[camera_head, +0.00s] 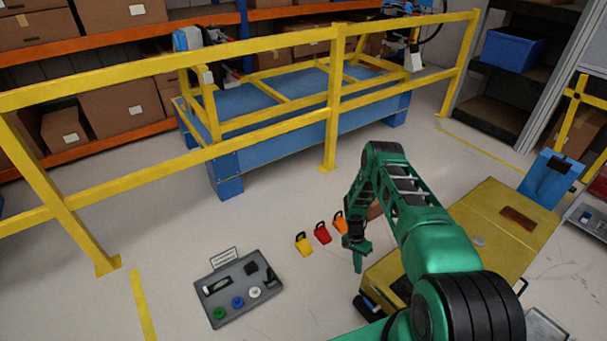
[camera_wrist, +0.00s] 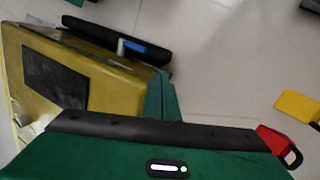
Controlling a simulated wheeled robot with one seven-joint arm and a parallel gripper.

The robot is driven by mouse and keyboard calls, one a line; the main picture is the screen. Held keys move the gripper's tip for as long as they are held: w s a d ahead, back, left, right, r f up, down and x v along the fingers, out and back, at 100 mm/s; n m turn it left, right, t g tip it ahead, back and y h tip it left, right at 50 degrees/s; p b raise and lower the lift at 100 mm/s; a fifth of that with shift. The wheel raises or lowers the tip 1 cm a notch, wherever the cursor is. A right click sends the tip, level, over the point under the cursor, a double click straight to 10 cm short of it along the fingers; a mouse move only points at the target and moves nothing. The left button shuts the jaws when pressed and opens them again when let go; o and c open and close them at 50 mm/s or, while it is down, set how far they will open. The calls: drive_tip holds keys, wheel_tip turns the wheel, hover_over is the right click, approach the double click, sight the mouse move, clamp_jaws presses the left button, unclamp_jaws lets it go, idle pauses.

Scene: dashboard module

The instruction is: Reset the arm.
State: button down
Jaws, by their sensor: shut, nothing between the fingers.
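My green arm reaches out from the lower right in the head view and bends down at its far end. My gripper (camera_head: 358,262) points down, its fingers together and empty, beside the yellow box (camera_head: 505,220). In the wrist view my gripper (camera_wrist: 160,92) shows as a narrow green finger shape in front of the yellow box (camera_wrist: 105,75). Nothing is held. The grey dashboard panel (camera_head: 222,312) lies to the left of my gripper, clear of it. It carries green, blue and white round controls, a dark square part and a lever-like part.
Yellow (camera_head: 303,245), red (camera_head: 322,234) and orange (camera_head: 340,222) padlock-shaped pieces lie close to my gripper's left. A yellow rail fence (camera_head: 334,100) stands behind, with a blue platform (camera_head: 285,105) beyond. Pale floor is free between panel and fence.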

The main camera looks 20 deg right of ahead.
drive_tip(key=w+d+r+n+t+h, duration=0.1)
drive_tip(key=w+d+r, duration=0.1)
drive_tip(key=r, duration=1.7)
drive_tip(key=w+d+r+n, duration=0.2)
drive_tip(key=w+d+r, duration=0.1)
drive_tip(key=r, duration=1.6)
drive_tip(key=s+a+r+n+t, duration=0.1)
drive_tip(key=s+r, duration=0.5)
drive_tip(key=r, duration=0.3)
drive_tip(key=s+a+r, duration=0.2)
drive_tip(key=s+r, duration=0.4)
drive_tip(key=r, duration=0.3)
drive_tip(key=s+a+r+n+t, duration=0.1)
drive_tip(key=s+r, duration=0.6)
drive_tip(key=r, duration=0.2)
drive_tip(key=s+a+r, duration=0.2)
drive_tip(key=s+a, duration=0.2)
drive_tip(key=s, duration=0.4)
drive_tip(key=s+a+r+n+t+y, duration=0.1)
drive_tip(key=s+a+r, duration=0.1)
drive_tip(key=s, duration=0.7)
drive_tip(key=shift+a+r+n, duration=0.15)
drive_tip(key=shift+a+n, duration=0.15)
drive_tip(key=shift+a, duration=0.55)
drive_tip(key=shift+s, duration=0.2)
